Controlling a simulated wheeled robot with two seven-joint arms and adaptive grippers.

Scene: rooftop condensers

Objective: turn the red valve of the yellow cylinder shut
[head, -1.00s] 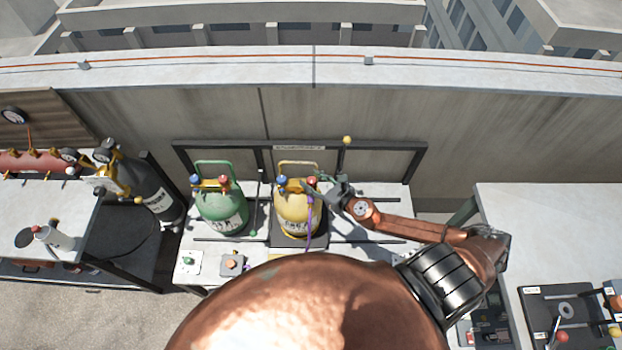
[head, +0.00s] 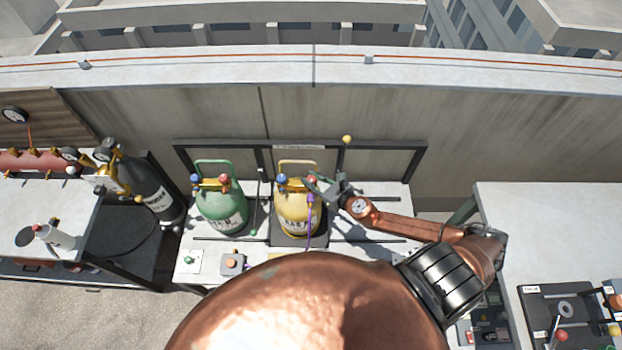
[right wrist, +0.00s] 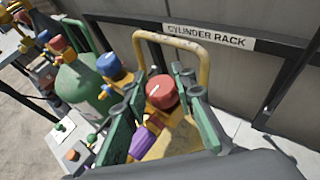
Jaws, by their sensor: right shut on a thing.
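The yellow cylinder (head: 291,216) stands upright in the rack, with a blue valve (head: 281,179) on its left and the red valve (head: 311,180) on its right. The red valve shows in the right wrist view (right wrist: 162,92) as a round knob with a white line. My right gripper (head: 317,183) reaches in from the right, its green fingers on either side of the red valve, shut on it. A purple fitting (right wrist: 143,143) with a hose is below the valve. My left gripper is in neither view.
A green cylinder (head: 221,211) with blue and red valves stands to the left. The yellow cylinder's handle (right wrist: 200,62) rises behind the valve, near the rack's dark frame (right wrist: 278,85). A wall is behind; a bench (head: 545,225) stands at the right.

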